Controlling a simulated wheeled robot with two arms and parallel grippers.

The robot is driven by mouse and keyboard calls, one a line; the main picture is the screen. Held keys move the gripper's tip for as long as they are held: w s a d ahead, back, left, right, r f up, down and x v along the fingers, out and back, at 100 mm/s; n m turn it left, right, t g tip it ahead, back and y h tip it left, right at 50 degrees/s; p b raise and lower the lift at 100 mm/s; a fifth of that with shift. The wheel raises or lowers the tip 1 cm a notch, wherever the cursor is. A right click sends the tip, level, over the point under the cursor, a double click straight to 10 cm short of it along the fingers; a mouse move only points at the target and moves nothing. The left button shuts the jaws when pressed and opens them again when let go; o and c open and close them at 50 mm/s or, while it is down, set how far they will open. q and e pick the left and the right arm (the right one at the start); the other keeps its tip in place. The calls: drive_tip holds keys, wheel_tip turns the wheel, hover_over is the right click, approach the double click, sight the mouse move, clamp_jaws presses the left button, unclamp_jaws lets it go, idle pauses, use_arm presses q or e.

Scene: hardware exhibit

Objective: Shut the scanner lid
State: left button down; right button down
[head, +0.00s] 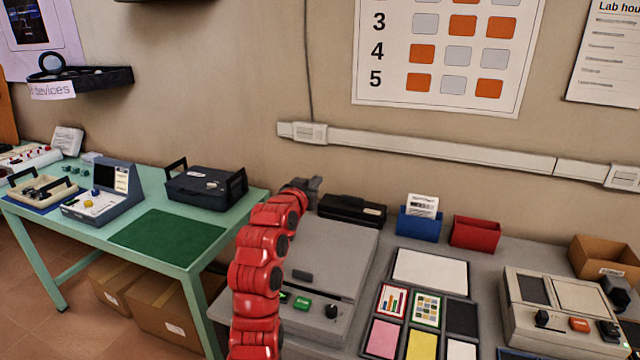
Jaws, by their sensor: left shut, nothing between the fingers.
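The scanner (318,322) is a grey flat box on the grey bench, with a green button and a black knob on its front strip. Its grey lid (335,250) lies over the body, flat or nearly flat, with a small dark handle near the front edge. I cannot tell whether a thin gap is left under it. My red left arm reaches up across the scanner's left side and hides part of it. My left gripper (312,187) is shut and empty, near the lid's far left corner. I cannot tell whether it touches the lid. My right gripper is not in view.
A black case (351,211) stands behind the scanner. Blue (419,224) and red (475,233) holders stand at the back. A green table (133,258) stands left.

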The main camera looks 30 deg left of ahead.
use_arm(q)
drive_tip(key=s+d+f+t+y+b, duration=0.1)
drive_tip(key=s+f+t+b, duration=0.3)
drive_tip(key=s+f+b, duration=0.4)
wheel_tip(320, 180, down, 3)
drive_tip(key=d+b, duration=0.1)
drive_tip(key=b, duration=0.2)
drive_tip(key=shift+t+b, duration=0.4)
drive_tip(key=shift+r, duration=0.15)
